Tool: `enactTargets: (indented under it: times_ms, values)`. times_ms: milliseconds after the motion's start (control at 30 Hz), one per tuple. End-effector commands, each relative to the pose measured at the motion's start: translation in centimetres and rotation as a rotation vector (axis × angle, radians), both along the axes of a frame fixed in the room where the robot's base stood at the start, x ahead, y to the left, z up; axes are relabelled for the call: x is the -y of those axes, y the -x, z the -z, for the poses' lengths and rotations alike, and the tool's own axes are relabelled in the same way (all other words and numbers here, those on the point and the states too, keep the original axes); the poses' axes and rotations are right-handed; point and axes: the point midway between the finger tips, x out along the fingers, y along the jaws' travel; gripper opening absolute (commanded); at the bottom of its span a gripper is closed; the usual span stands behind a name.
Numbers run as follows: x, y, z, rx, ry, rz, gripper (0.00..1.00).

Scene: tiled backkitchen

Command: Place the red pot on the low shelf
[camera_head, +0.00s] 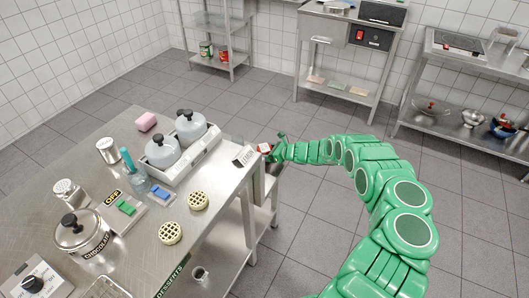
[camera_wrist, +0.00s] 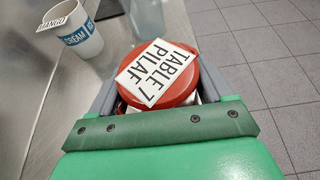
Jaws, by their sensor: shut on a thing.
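The red pot (camera_wrist: 183,92) is a round red-lidded vessel with a white card reading "TABLE 7 PILAF" lying tilted on its top. My gripper (camera_wrist: 165,100) is shut on it, with a grey finger on each side. In the head view my gripper (camera_head: 270,151) is beside the far right corner of the steel table, and only a little of the red and white shows there. The low shelf (camera_head: 230,262) under that table is partly hidden by the tabletop. I cannot tell whether the pot touches the shelf.
The tabletop (camera_head: 130,255) holds grey lidded pots (camera_head: 162,152) in a tray, switches and shakers. Tiled floor (camera_head: 290,245) is open on the right. A rack (camera_head: 215,58) stands at the back.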

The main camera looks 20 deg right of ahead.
Motion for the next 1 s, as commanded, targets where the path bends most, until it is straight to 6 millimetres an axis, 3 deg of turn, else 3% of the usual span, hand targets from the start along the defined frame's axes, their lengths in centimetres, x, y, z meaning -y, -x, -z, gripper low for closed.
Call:
enactTargets:
  times_ms: [33, 67, 200, 567, 1000]
  values:
    - [0.0, 0.0, 0.1, 0.001, -0.001, 0.000, 0.38]
    - [0.0, 0.0, 0.1, 0.000, 0.000, 0.000, 0.82]
    - [0.0, 0.0, 0.1, 0.000, 0.000, 0.000, 1.00]
    - [0.2, 0.1, -0.2, 0.001, 0.001, 0.000, 1.00]
    - [3.5, 3.4, -2.1, -0.001, 0.001, 0.000, 1.00]
